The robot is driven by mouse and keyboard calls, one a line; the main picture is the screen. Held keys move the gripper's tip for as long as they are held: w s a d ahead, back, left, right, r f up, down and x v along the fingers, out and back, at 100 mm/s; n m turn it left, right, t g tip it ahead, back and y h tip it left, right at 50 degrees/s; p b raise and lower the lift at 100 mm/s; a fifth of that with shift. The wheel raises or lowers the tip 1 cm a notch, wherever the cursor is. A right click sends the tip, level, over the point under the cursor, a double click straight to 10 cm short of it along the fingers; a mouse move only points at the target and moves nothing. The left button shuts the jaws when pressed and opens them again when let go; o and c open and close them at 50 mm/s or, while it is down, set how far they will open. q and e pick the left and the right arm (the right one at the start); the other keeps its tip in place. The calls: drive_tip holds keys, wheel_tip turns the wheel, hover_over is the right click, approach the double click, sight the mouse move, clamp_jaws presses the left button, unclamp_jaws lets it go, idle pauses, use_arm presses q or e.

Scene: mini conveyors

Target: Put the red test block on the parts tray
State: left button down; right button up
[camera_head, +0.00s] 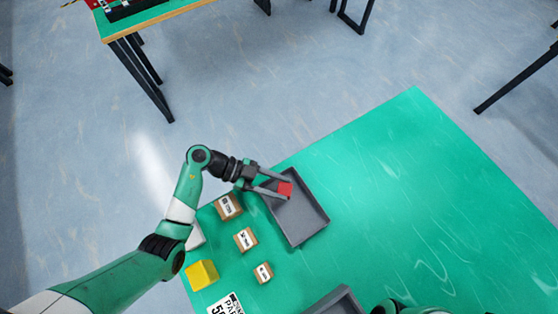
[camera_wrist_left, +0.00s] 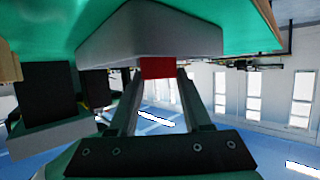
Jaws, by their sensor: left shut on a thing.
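The red test block (camera_head: 285,190) is a small red cube between the fingertips of my left gripper (camera_head: 277,188). In the head view it appears over the upper left part of the grey parts tray (camera_head: 315,217). In the left wrist view the red block (camera_wrist_left: 158,68) sits between the two finger ends, in front of the grey tray (camera_wrist_left: 150,38). My left gripper is shut on the block. I cannot tell whether the block touches the tray. Of my right arm only a small green and black part shows at the bottom edge; its gripper is not visible.
Cardboard boxes with labels (camera_head: 229,206) (camera_head: 246,239) (camera_head: 264,272) stand left of the tray. A yellow block (camera_head: 202,275) and a white label sheet (camera_head: 226,305) lie nearer. Another grey tray (camera_head: 338,301) shows at the bottom. The green table (camera_head: 420,190) is clear to the right.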

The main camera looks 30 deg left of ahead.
use_arm(q)
drive_tip(key=shift+f, duration=0.55)
drive_tip(key=shift+c, duration=1.3)
unclamp_jaws()
drive_tip(key=p+v, duration=0.2)
drive_tip(key=v, duration=0.9)
drive_tip(key=shift+a+p, duration=0.1)
drive_tip(key=shift+p, duration=0.3)
drive_tip(key=shift+s+a+r, duration=0.1)
drive_tip(key=shift+a, duration=0.1)
drive_tip(key=shift+d, duration=0.1)
